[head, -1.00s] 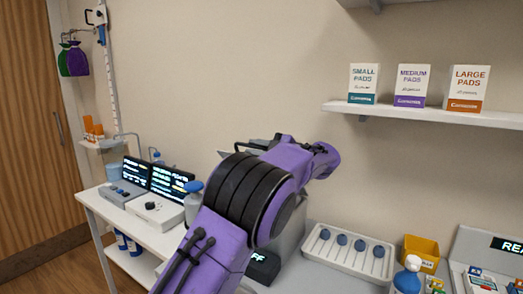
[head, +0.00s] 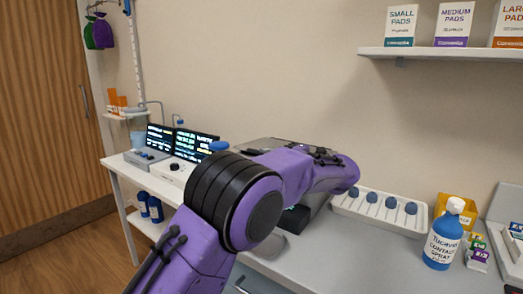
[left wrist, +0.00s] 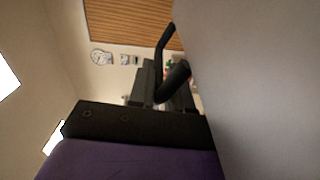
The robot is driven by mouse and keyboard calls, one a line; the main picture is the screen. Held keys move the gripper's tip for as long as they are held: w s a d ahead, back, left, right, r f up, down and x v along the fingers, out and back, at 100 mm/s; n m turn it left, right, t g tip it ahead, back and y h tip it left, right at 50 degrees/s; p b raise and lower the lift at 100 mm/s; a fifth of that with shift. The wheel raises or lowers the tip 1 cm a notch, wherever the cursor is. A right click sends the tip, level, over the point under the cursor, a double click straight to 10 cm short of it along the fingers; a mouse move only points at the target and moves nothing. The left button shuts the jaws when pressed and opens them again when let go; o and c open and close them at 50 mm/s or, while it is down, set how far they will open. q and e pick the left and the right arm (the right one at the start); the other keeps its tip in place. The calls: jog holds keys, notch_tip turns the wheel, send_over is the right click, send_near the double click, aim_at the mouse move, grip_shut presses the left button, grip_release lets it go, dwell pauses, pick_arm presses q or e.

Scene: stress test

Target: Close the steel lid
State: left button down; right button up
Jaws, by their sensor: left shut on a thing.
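A grey metal surface, which looks like the steel lid (head: 268,143), shows just above and behind my left arm in the head view. My arm covers most of it and the unit under it. In the left wrist view a broad grey panel (left wrist: 260,80) fills the right side, with a black bar handle (left wrist: 166,45) along its edge. My left gripper (left wrist: 165,97) is at this handle, its dark fingers shut on it. The fingertips are hidden in the head view. How far the lid is tilted is hard to tell. My right gripper is not in view.
A white tray with blue-knobbed items (head: 375,212), a blue spray bottle (head: 443,240) and a yellow box (head: 455,208) stand right of my arm. Screens (head: 183,143) stand on the left table. A wall shelf (head: 440,54) is at upper right. Grey counter (head: 350,255) is clear in front.

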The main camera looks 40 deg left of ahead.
pick_arm(q)
jog(key=shift+f, duration=0.85)
jog(key=c, duration=1.4)
grip_release()
jog(key=shift+o, duration=1.2)
jog(key=shift+w+f, duration=0.1)
jog(key=shift+w, duration=0.1)
jog(key=shift+s+d, duration=0.1)
jog(key=d, duration=1)
jog(key=shift+w+d+b, duration=0.25)
jog(key=shift+w+b, duration=0.05)
jog(key=shift+w, duration=0.1)
